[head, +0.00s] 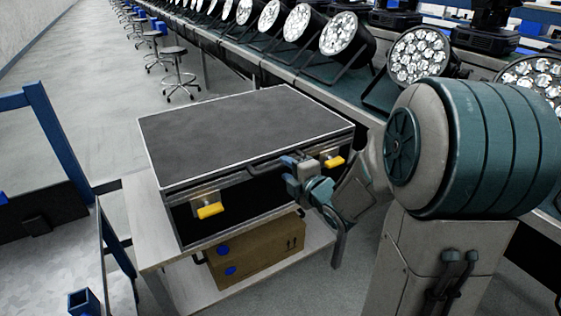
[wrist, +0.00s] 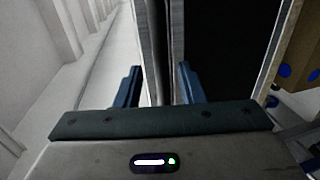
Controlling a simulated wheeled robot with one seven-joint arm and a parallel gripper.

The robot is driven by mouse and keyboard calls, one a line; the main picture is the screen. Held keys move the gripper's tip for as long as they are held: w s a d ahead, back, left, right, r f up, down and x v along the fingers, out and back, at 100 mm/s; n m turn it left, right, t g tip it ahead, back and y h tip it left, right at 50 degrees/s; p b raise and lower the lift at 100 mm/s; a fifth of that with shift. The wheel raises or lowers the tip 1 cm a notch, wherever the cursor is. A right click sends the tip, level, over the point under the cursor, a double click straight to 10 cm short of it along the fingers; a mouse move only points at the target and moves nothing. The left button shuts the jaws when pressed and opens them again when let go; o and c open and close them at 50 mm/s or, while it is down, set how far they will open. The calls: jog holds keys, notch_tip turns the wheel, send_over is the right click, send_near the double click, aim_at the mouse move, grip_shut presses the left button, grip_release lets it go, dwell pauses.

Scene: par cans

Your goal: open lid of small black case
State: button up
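The black case (head: 245,125) has a dark top with silver edges and lies flat on a small table, its lid down. Its front face carries a left yellow latch (head: 209,211) and a right yellow latch (head: 333,161). A dark handle shows between them, partly behind my gripper. My gripper (head: 290,164) is at the front face near the lid's edge, just left of the right latch. In the wrist view the fingers (wrist: 158,86) are apart, with a dark strip and silver edging of the case (wrist: 177,40) between or just beyond them. Contact cannot be told.
The table (head: 160,235) has a lower shelf with a cardboard box (head: 255,255). A long bench of par cans (head: 345,33) runs along the back and right. A blue-framed stand (head: 55,135) is at left. Stools (head: 175,70) stand behind; the floor between is open.

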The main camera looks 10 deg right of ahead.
aim_at(283, 167)
jog(key=shift+x, duration=1.85)
